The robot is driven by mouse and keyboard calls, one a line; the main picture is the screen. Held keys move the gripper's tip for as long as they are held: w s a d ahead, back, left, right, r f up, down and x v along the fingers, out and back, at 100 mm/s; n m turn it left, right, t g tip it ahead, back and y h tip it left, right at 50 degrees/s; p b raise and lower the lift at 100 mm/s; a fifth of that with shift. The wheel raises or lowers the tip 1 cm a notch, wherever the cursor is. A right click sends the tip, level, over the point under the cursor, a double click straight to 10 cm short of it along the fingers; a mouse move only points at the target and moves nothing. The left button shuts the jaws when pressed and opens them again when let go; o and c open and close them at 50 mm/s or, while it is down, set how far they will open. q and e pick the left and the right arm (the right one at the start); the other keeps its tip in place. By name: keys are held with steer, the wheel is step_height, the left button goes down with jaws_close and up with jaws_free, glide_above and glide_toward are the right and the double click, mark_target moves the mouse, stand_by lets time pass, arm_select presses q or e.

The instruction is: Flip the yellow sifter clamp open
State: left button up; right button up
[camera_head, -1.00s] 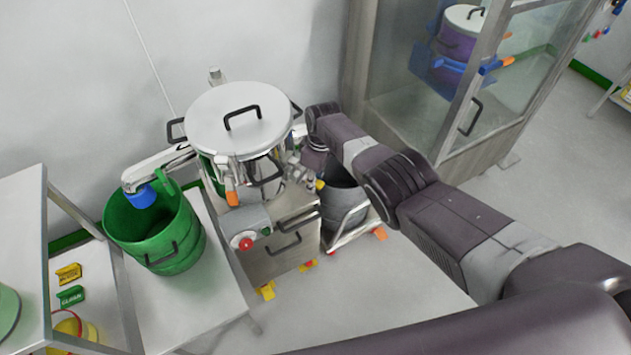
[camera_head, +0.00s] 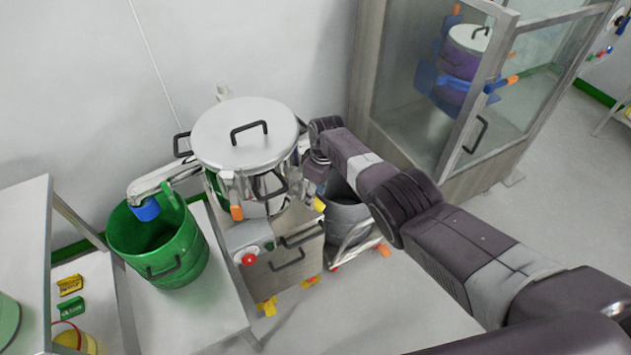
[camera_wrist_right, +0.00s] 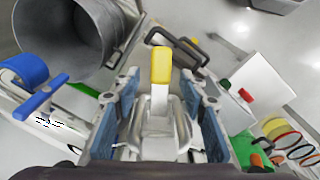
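The sifter (camera_head: 245,137) is a steel drum with a round handled lid. Its yellow-tipped clamp (camera_head: 319,205) is on the right side of the drum in the head view. In the right wrist view the clamp's yellow tip (camera_wrist_right: 161,66) stands up in the middle, with its metal body below. My right gripper (camera_wrist_right: 163,112) is open, its two blue-padded fingers on either side of the clamp, with gaps showing between pads and clamp. In the head view the right gripper (camera_head: 305,186) is small and partly hidden against the sifter. My left gripper is not in view.
An orange-tipped clamp (camera_head: 237,213) is on the sifter's front. A green bucket (camera_head: 180,262) stands on a bench at left under the blue-tipped outlet (camera_head: 146,210). A grey bin (camera_head: 347,215) is below right of the sifter. A glass cabinet (camera_head: 410,90) stands behind my right arm.

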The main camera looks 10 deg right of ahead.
mark_target(317, 203)
step_height(317, 203, up, 12)
steer(key=shift+s+d, duration=0.2)
steer(key=shift+s, duration=0.15)
steer(key=shift+f, duration=0.1)
steer(key=shift+c, duration=0.3)
